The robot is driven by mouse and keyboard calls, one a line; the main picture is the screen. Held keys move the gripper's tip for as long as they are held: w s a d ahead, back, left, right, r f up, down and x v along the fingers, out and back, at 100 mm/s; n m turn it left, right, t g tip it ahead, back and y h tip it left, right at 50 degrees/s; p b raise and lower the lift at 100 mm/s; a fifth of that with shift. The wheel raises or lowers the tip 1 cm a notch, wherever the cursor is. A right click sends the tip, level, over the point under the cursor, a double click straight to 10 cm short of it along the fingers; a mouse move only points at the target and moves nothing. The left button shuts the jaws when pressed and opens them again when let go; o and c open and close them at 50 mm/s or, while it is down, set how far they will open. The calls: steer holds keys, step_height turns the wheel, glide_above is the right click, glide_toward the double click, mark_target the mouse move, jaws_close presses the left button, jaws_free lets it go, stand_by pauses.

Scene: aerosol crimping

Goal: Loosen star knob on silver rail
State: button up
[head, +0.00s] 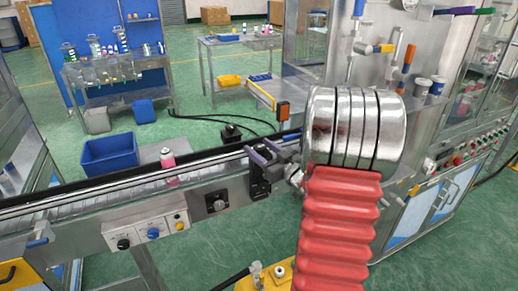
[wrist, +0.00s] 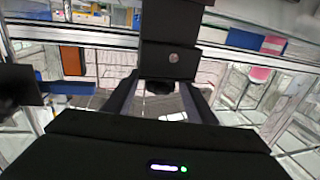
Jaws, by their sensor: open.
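The silver rail (head: 110,187) runs along the conveyor in the head view and crosses the upper wrist view (wrist: 80,36). In the wrist view, a dark block (wrist: 168,45) with a small round screw sits across the rail. A dark knob (wrist: 160,88) shows below the block; its star shape is too dark to make out. My gripper (wrist: 162,80) is open, with its grey fingers on either side of the knob. Contact cannot be told. In the head view my gripper (head: 257,148) is over the conveyor's right part, and the knob cannot be made out.
A pink can (head: 168,160) stands on the conveyor left of my gripper. A black bracket (head: 231,132) is just beyond the rail. A steel machine (head: 440,115) stands right. A blue bin (head: 108,150) is on the floor behind.

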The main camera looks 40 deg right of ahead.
steer(key=s+a, duration=0.1)
steer(key=s, duration=1.2)
steer(key=shift+s, duration=0.15)
steer(key=shift+f, duration=0.15)
steer(key=s+d+f+m+g+h, duration=0.5)
steer(key=s+d+f+g, duration=0.4)
steer(key=f+g, duration=0.25)
steer(key=a+r+n+y, duration=0.2)
steer(key=a+r, duration=0.3)
steer(key=a, duration=0.9)
steer(key=a+r+n+y, duration=0.2)
steer(key=a+r, duration=0.2)
steer(key=a, duration=1.1)
steer(key=a+r+n+y, duration=0.2)
steer(key=a+r, duration=0.3)
steer(key=a, duration=1)
steer(key=shift+s+a+r+g+y, duration=0.15)
steer(key=shift+s+r+g+y, duration=0.2)
steer(key=shift+g, duration=0.1)
steer(key=shift+c, duration=0.6)
